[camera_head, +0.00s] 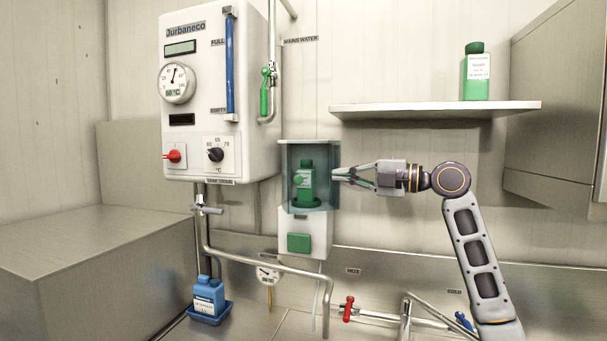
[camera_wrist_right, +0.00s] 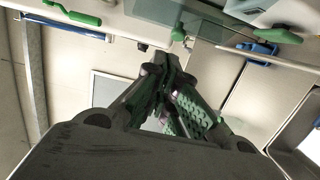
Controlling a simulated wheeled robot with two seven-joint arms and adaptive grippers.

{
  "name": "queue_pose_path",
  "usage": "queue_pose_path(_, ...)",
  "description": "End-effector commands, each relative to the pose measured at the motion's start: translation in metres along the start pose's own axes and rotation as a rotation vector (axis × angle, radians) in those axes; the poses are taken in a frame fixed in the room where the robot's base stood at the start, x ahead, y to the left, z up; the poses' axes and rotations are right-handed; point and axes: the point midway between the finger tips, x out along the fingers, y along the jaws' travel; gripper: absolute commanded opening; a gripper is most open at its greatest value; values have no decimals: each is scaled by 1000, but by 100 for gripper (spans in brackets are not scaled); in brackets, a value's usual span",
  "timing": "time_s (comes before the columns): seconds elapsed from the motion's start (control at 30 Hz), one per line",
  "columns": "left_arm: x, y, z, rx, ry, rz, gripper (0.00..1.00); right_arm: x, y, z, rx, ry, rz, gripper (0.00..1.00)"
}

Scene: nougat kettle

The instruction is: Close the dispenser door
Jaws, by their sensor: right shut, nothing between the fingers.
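The dispenser (camera_head: 305,243) is a white wall box with a green button, below and right of the boiler. Its translucent teal door (camera_head: 325,203) shows at the front of the upper compartment. A green bottle (camera_head: 306,184) stands upright behind the teal panel. I cannot tell whether the door is fully closed or slightly ajar. My right gripper (camera_head: 335,175) is shut and empty, with its fingertips at the door's right edge; contact is unclear. In the right wrist view the gripper (camera_wrist_right: 174,70) points toward a translucent greenish panel (camera_wrist_right: 150,11). My left gripper is out of view.
The white boiler (camera_head: 200,100) hangs at the left. A shelf (camera_head: 430,110) with another green bottle (camera_head: 476,75) is above my right arm. A blue bottle (camera_head: 208,294) stands in a blue tray below. Pipes and a red-handled valve (camera_head: 347,308) run along the bottom.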

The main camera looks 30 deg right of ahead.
Motion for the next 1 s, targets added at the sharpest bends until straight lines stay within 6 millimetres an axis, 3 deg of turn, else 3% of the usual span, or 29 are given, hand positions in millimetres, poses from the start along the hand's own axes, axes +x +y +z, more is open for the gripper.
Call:
queue_pose_path(0.57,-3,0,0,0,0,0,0,4,3,0,-3,2,3,0)
queue_pose_path(1.0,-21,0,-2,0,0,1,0,43,4,-1,-3,3,3,0)
